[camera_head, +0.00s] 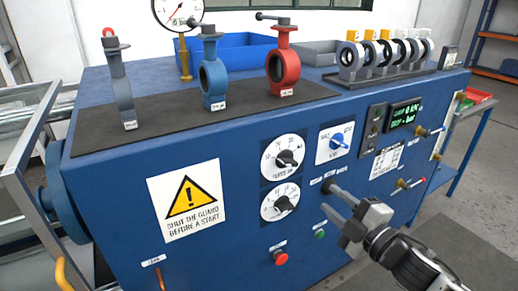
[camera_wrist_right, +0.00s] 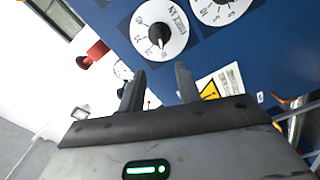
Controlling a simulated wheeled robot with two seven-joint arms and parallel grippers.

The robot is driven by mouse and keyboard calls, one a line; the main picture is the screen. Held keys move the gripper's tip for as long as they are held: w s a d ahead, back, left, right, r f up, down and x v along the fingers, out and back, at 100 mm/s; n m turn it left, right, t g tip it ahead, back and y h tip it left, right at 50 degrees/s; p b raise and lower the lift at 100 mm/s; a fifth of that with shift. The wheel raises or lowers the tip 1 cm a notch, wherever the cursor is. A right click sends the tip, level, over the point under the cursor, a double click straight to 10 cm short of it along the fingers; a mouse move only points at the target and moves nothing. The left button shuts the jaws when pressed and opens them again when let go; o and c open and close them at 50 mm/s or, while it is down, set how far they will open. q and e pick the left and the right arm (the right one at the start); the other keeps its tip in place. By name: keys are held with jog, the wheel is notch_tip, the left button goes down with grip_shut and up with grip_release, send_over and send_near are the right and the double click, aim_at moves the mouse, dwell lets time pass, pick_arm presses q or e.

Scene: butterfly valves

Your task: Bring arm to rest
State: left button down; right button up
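My right gripper (camera_head: 328,198) is in front of the blue bench's front panel, at the lower right in the head view. In the right wrist view, its two dark fingers (camera_wrist_right: 158,80) stand apart with nothing between them. It is open and empty. The dials of the panel show beyond the fingers in that view. I cannot tell the exact gap between fingertips and panel. My left gripper is in neither view.
The blue bench (camera_head: 115,175) carries grey, blue (camera_head: 212,80) and red (camera_head: 283,68) butterfly valves on a black mat. A rack of rings (camera_head: 380,78) stands behind right. Dials (camera_head: 284,158), knobs and a red button (camera_head: 281,258) project from the panel.

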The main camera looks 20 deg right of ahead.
jog(key=s+a+f+m+g, duration=0.4)
jog(key=s+a+f+m, duration=0.1)
jog(key=a+f, duration=0.5)
jog(key=s+a+f+m+g+y, duration=0.1)
jog(key=s+a+f+m+g, duration=0.2)
jog(key=a+f, duration=0.7)
jog(key=s+m, duration=0.2)
jog(key=m, duration=0.2)
jog(key=shift+s+a+f+g, duration=0.2)
jog(key=shift+s+a+g, duration=0.15)
jog(key=shift+a+g, duration=0.05)
